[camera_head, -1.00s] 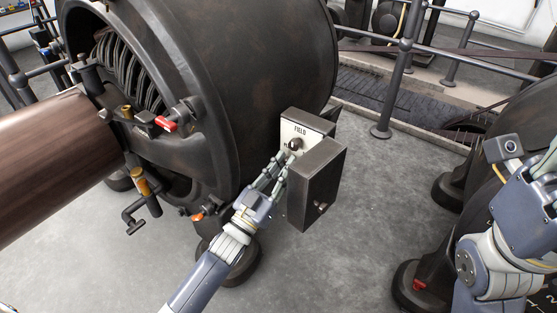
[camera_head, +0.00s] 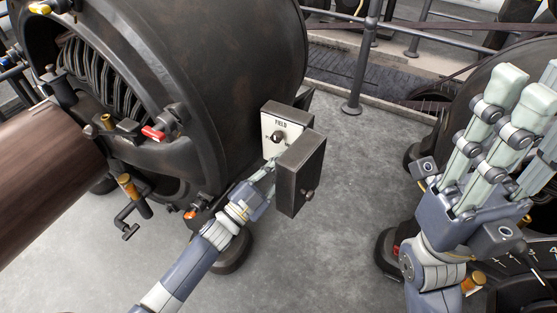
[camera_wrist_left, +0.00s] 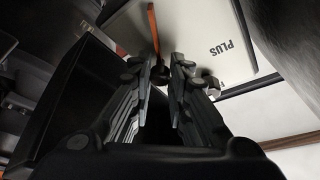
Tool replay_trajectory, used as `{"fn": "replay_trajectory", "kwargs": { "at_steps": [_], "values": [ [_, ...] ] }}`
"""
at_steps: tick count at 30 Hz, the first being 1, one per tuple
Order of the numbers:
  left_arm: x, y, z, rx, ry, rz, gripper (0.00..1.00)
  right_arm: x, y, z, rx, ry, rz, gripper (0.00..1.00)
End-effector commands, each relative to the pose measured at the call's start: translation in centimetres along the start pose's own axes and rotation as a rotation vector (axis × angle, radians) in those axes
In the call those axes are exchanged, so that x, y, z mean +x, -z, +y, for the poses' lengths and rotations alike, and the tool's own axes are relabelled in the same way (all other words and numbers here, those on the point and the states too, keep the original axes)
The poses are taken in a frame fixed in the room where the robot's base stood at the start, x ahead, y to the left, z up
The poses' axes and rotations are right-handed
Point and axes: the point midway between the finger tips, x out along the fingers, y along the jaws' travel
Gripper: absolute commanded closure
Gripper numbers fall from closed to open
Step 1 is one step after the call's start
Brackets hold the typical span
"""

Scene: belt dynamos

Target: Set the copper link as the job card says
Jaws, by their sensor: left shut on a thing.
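A white panel marked FIELD (camera_head: 281,128) with a dark round knob sits in an open box on the dynamo's side. The box's dark door (camera_head: 300,172) stands open. My left gripper (camera_head: 268,170) reaches behind the door, which partly hides its fingertips. In the left wrist view its fingers (camera_wrist_left: 160,85) are shut at a dark knob at the end of an orange-copper strip, the copper link (camera_wrist_left: 153,28). My right gripper (camera_head: 520,100) is raised at the right, fingers spread and empty. I cannot make out a job card.
The large dark dynamo (camera_head: 215,70) with its brown shaft (camera_head: 45,175) fills the left. A railing post (camera_head: 362,65) stands behind. Another dark machine is partly hidden by my right arm. The grey floor (camera_head: 325,240) between the machines is clear.

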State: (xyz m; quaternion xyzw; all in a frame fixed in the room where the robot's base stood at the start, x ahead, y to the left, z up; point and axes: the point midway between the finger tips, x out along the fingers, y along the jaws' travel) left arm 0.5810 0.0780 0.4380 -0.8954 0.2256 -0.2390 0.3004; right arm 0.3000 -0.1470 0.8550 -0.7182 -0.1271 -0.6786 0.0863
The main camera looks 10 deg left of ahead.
Motion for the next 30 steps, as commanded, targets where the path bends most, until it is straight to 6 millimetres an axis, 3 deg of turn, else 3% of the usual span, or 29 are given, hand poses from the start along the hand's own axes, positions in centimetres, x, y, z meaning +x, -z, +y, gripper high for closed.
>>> {"fn": "replay_trajectory", "kwargs": {
  "at_steps": [17, 18, 20, 30],
  "values": [
    [-0.02, -0.01, 0.30, 0.029, -0.014, -0.001, 1.00, -0.14, -0.07, 0.01, 0.001, -0.003, -0.008, 0.69],
    [-0.02, 0.00, 0.31, 0.028, -0.014, -0.001, 0.77, -0.14, -0.07, 0.01, 0.001, -0.003, -0.008, 0.69],
    [-0.02, 0.00, 0.30, 0.028, -0.014, -0.001, 0.63, -0.14, -0.07, 0.01, 0.001, -0.003, -0.008, 0.69],
    [-0.07, 0.00, 0.21, 0.027, -0.012, -0.001, 0.62, -0.16, 0.04, 0.03, 0.000, -0.001, -0.007, 0.69]
  ]
}}
